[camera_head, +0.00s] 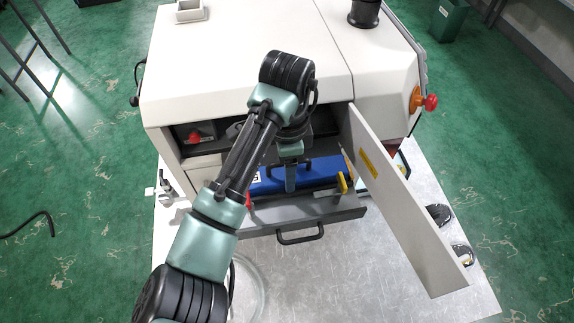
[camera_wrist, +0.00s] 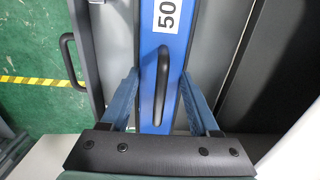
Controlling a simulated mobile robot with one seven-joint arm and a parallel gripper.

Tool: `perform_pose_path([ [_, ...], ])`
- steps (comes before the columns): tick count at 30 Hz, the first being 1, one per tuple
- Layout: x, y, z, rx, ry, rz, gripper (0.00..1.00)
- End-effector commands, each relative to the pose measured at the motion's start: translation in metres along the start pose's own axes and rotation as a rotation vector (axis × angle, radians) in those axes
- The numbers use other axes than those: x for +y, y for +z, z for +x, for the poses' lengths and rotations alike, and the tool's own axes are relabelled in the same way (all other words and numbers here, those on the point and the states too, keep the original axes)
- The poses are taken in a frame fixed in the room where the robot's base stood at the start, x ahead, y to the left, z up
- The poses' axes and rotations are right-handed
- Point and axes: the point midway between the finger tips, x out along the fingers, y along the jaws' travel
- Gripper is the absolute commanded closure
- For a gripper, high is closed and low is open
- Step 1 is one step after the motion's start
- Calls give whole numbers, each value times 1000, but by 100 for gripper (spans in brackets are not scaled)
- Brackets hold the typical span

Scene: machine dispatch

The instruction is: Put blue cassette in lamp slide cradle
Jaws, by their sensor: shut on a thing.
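The blue cassette (camera_head: 318,172) is a long blue block with a white label and a black handle; in the wrist view its top (camera_wrist: 168,17) shows "50". My gripper (camera_head: 291,180) is shut on the cassette, with one finger on each side of it in the wrist view (camera_wrist: 158,76). The cassette lies lengthwise across the grey slide cradle (camera_head: 348,212), which is pulled out of the machine's front. I cannot tell whether it rests on the cradle floor. My arm hides part of its left end.
The white machine (camera_head: 215,75) stands behind and over the cradle. Its open door panel (camera_head: 395,190) juts forward on the right. A yellow part (camera_head: 342,183) stands at the cradle's right. The cradle's black handle (camera_head: 300,236) faces the bare metal table (camera_head: 340,285).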

Motion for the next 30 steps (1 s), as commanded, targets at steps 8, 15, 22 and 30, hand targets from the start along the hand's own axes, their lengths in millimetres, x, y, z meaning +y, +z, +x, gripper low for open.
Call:
perform_pose_path([
  [8, 0, 0, 1, 1, -1, 0, 11],
  [15, 0, 0, 1, 0, -1, 0, 3],
  [22, -1, 0, -6, 0, -2, 1, 3],
  [30, -2, 2, -66, -4, -8, 1, 3],
])
